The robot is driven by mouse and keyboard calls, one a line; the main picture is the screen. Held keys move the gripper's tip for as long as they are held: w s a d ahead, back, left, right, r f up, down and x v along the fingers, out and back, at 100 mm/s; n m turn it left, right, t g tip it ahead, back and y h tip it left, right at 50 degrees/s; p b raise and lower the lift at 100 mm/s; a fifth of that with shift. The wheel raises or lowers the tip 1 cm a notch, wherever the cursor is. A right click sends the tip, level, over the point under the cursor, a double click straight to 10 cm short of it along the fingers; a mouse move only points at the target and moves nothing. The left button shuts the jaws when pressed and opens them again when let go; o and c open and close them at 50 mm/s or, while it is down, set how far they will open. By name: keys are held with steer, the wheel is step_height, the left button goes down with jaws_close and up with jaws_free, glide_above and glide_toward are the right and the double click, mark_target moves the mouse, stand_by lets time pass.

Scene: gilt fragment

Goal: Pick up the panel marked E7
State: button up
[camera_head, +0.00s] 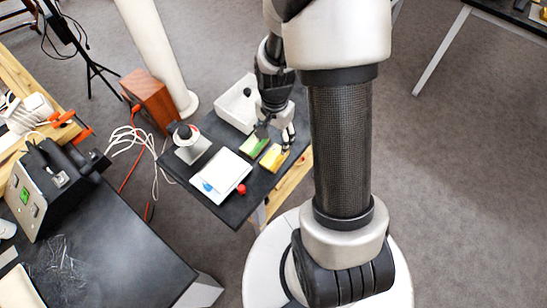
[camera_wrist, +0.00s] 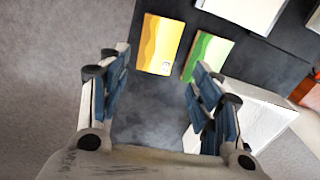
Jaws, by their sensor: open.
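A yellow panel (camera_head: 274,159) and a green panel (camera_head: 253,147) lie side by side on a small dark table. In the wrist view the yellow panel (camera_wrist: 162,44) is ahead between my fingertips, with a small pale mark at its lower right corner, too small to read. The green panel (camera_wrist: 207,57) is just right of it, near my right finger. I cannot tell which panel is marked E7. My gripper (camera_head: 275,139) is open and empty above the panels. Its two fingers (camera_wrist: 160,62) frame the yellow panel in the wrist view, apart from it.
A white open box (camera_head: 236,105) stands behind the panels, close to my gripper. A white tray (camera_head: 222,168) with a blue spot, a red ball (camera_head: 241,189) and a pale stand with a dark knob (camera_head: 190,145) share the dark tabletop (camera_head: 228,209). Clear floor lies right.

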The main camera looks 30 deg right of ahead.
mark_target(275, 157)
step_height(275, 157, down, 4)
steer(key=shift+r+b, duration=0.1)
steer(key=shift+b, duration=0.3)
step_height(275, 157, down, 5)
steer(key=shift+s+f+b, duration=0.15)
steer(key=shift+b, duration=0.85)
steer(key=c, duration=0.8)
